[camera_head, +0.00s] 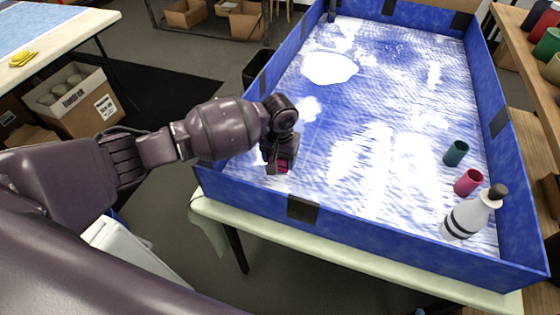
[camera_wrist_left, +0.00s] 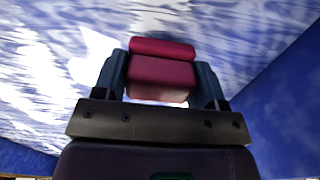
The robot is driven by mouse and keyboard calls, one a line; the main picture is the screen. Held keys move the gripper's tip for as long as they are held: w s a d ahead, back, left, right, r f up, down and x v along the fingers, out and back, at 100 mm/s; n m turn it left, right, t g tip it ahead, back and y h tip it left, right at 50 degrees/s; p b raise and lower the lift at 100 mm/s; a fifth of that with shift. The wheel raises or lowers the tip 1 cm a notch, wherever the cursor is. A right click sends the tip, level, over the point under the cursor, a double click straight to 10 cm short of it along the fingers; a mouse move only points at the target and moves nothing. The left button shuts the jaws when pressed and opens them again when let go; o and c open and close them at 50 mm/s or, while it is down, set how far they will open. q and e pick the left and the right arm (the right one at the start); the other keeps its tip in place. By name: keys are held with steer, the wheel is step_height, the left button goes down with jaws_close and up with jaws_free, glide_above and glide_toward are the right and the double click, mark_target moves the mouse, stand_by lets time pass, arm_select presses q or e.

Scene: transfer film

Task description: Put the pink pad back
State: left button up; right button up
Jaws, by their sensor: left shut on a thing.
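The pink pad (camera_wrist_left: 161,72) is a dark pink-red block gripped between the two fingers of my left gripper (camera_wrist_left: 160,84) in the left wrist view. In the head view my left gripper (camera_head: 279,163) hangs inside the near left part of the blue-walled tray (camera_head: 345,222). Only a small pink patch of the pad (camera_head: 283,166) shows there. I cannot tell whether the pad touches the tray floor. My right gripper is in neither view.
At the tray's right side stand a dark green cup (camera_head: 456,153), a pink cup (camera_head: 468,182) and a white bottle with a dark cap (camera_head: 472,214). The tray's middle is clear. Its blue walls rise around it. A white table (camera_head: 62,38) with yellow items stands at upper left.

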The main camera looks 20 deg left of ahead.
arm_select(q)
steer(key=shift+f, duration=0.9)
steer(key=o, duration=0.9)
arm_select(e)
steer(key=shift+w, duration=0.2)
arm_select(q)
step_height(320, 180, up, 12)
steer(key=p, duration=0.2)
steer(key=shift+f+p, duration=0.15)
steer(key=shift+p, duration=0.15)
steer(key=shift+r, duration=0.35)
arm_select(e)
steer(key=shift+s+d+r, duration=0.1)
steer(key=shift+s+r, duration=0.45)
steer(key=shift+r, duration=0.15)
